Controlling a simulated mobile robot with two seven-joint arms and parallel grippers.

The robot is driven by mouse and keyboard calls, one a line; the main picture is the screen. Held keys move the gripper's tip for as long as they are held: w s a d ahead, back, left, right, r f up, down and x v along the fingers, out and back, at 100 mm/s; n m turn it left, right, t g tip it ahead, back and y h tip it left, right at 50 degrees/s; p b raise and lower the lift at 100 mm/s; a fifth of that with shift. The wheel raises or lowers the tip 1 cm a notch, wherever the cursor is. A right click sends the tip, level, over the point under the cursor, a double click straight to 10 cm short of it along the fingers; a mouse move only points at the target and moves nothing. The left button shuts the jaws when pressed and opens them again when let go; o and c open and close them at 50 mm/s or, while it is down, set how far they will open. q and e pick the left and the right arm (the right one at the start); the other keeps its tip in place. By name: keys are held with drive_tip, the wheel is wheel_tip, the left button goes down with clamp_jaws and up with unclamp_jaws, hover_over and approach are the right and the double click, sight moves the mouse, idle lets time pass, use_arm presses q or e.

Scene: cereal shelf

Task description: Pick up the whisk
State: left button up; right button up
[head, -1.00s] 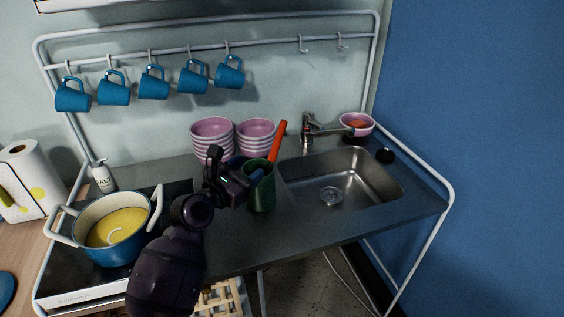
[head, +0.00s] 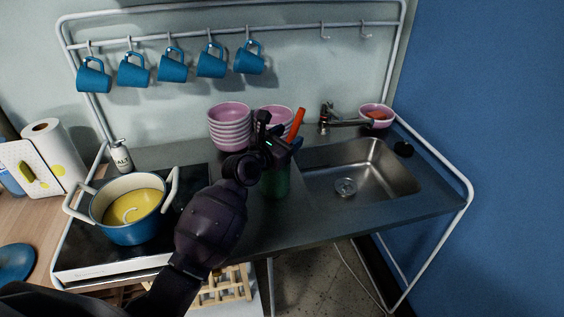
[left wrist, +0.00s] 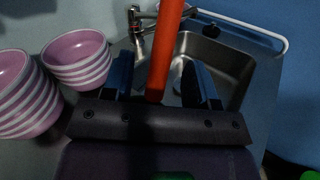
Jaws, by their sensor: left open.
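A red-orange handle (head: 298,122) sticks up, leaning right, out of a dark green cup (head: 276,184) on the counter. It looks like the utensil's handle; its lower part is hidden in the cup, so I cannot tell if it is a whisk. My left gripper (head: 280,141) is over the cup, at the handle. In the left wrist view the open fingers (left wrist: 163,80) stand on either side of the orange handle (left wrist: 166,45), with a gap visible on both sides. My right gripper is not in view.
Stacks of pink striped bowls (head: 229,128) stand close behind the cup. The sink (head: 365,170) and faucet (head: 325,118) are to the right. A blue pot (head: 130,232) with yellow contents sits left on the stove. Blue mugs (head: 172,67) hang from the rail.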

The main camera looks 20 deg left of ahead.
use_arm(q)
drive_tip(key=shift+x, duration=1.05)
clamp_jaws()
